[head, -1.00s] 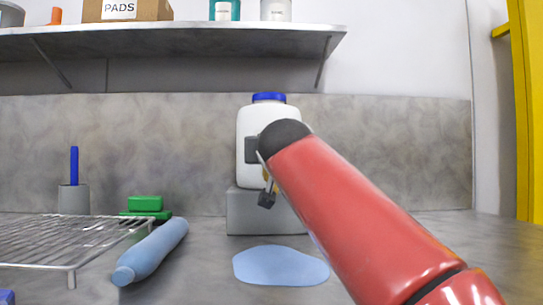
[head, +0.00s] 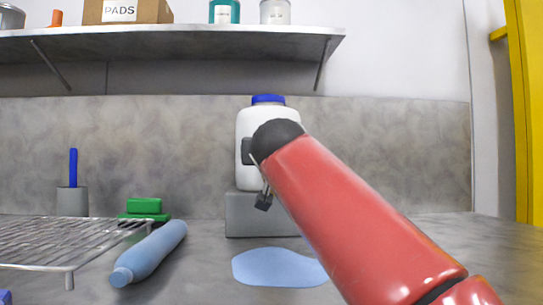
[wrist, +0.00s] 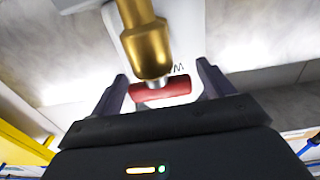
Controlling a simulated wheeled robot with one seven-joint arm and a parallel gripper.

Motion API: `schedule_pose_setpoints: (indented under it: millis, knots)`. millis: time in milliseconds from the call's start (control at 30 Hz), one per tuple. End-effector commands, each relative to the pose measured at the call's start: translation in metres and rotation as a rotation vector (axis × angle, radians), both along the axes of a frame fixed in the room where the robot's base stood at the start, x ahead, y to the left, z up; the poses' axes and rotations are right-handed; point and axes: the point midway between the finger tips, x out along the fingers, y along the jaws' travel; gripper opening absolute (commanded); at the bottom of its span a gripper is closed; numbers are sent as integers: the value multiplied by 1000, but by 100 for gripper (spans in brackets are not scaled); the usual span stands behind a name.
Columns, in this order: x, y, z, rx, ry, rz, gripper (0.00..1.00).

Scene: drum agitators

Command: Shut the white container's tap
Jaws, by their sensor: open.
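The white container (head: 268,114) with a blue cap stands upright on a grey block (head: 258,222) against the back wall. My red arm hides part of its front. In the wrist view the white container (wrist: 185,35) fills the upper middle, with a brass tap (wrist: 147,42) in front of it. The tap's red handle (wrist: 165,89) lies crosswise between the fingers of my gripper (wrist: 163,86). The gripper is open, with a finger on each side of the handle; I cannot tell whether either touches it. In the head view my gripper (head: 264,199) is small and dark below the container.
A flat light-blue patch (head: 277,268) lies on the counter before the block. A blue bottle (head: 150,253), a wire rack (head: 60,245), green sponges (head: 144,206) and a grey brush pot (head: 72,201) are to the left. A shelf (head: 180,43) hangs above. Counter right of the block looks clear.

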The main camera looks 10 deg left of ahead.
Motion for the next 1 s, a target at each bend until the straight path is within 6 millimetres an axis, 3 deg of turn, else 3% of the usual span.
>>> schedule_pose_setpoints:
  millis: [200, 400, 1000]
  knots:
    - [-38, -9, -2, 0, -2, 3, 80]
    - [-62, -15, -2, 0, 0, 1, 80]
    - [-67, -16, -1, -1, 0, 1, 80]
